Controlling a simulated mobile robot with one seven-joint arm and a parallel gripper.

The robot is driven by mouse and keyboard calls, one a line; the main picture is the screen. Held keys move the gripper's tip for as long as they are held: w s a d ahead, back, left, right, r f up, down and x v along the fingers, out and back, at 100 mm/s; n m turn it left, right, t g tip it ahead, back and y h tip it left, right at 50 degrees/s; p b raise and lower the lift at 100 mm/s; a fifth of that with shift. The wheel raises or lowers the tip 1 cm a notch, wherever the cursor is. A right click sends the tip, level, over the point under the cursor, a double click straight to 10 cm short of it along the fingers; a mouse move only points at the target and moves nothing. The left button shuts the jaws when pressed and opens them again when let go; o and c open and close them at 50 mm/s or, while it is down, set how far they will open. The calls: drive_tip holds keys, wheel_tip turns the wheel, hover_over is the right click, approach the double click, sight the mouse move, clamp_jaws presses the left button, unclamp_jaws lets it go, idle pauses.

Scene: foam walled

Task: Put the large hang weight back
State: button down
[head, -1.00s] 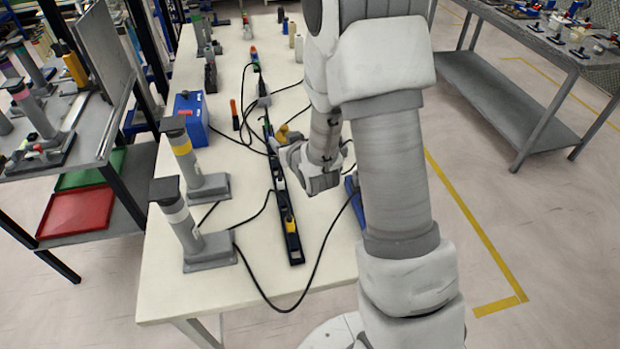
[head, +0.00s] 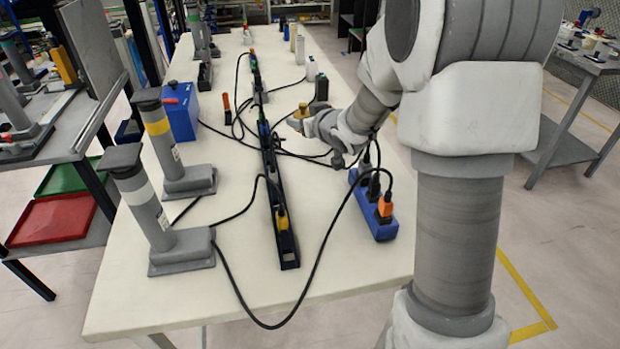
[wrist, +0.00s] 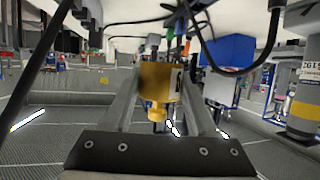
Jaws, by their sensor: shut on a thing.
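The brass-yellow hang weight (wrist: 158,78) is between the two fingers of my gripper (wrist: 165,88) in the wrist view, with a narrow knob at its lower end there. In the head view the weight (head: 302,111) shows as a small gold piece at the tip of my gripper (head: 300,122), above the white table near the long dark strip. The gripper is shut on the weight. The gripper and wrist partly hide the weight's lower side in the head view.
A long dark strip (head: 286,246) with plugs runs along the white table (head: 200,296). A blue power strip (head: 378,224) lies right, with looping black cables. Two grey posts (head: 148,205) (head: 180,150) and a blue box (head: 181,112) stand left. The table's front left is clear.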

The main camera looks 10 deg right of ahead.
drive_tip(key=shift+w+d+f+b, duration=0.1)
drive_tip(key=shift+d+f+b, duration=0.1)
drive_tip(key=shift+f+b, duration=0.15)
wheel_tip(320, 180, down, 9)
drive_tip(key=b, duration=0.3)
drive_tip(key=shift+f, duration=0.15)
drive_tip(key=shift+f+b, duration=0.6)
drive_tip(key=shift+b, duration=0.1)
drive_tip(key=shift+c, duration=1)
unclamp_jaws()
